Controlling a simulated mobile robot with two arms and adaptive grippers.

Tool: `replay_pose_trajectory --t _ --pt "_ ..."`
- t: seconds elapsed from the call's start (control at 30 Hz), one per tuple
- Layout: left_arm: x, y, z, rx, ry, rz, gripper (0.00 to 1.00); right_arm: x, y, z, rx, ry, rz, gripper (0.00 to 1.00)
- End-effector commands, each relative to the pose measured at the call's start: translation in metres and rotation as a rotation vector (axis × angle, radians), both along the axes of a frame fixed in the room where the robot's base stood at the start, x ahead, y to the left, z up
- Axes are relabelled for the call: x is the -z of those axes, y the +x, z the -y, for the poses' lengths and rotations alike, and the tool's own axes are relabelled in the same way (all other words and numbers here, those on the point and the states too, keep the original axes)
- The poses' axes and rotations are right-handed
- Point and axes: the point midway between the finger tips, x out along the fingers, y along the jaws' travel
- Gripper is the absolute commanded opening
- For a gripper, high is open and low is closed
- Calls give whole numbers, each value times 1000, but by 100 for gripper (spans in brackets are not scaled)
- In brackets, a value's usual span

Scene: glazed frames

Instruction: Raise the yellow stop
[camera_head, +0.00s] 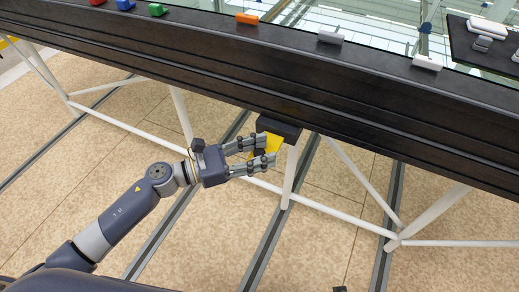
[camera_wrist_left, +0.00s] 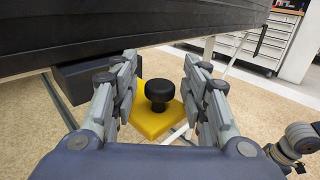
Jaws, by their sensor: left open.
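The yellow stop (camera_head: 275,143) is a yellow block below the black side of a long conveyor, beside a black box. It also shows in the left wrist view (camera_wrist_left: 152,122), with a round black knob (camera_wrist_left: 160,91) standing up from it. My left gripper (camera_head: 267,151) is open, and its fingers point at the stop. In the left wrist view the knob lies between the two spread fingers (camera_wrist_left: 161,92), with a gap on each side. The fingers partly hide the stop in the head view.
The black conveyor (camera_head: 200,70) runs across the top, with a red, blue, green, orange (camera_head: 247,18), grey and white block on it. A black box (camera_head: 279,128) hangs under its edge. White legs and braces (camera_head: 291,175) stand below. The tan floor in front is open.

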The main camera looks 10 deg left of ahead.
Motion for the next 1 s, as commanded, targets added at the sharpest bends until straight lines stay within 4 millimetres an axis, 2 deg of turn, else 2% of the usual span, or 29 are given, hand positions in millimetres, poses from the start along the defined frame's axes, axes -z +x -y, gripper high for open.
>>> replay_pose_trajectory --t 0.23,0.4,1.0 --pt "1 0 0 0 0 -1 40 0 0 0 0 0 1 40" --pt "1 0 0 0 -1 -2 1 0 0 0 0 0 1 40" --pt "-6 3 0 -1 -2 0 0 0 0 0 0 0 0 40"
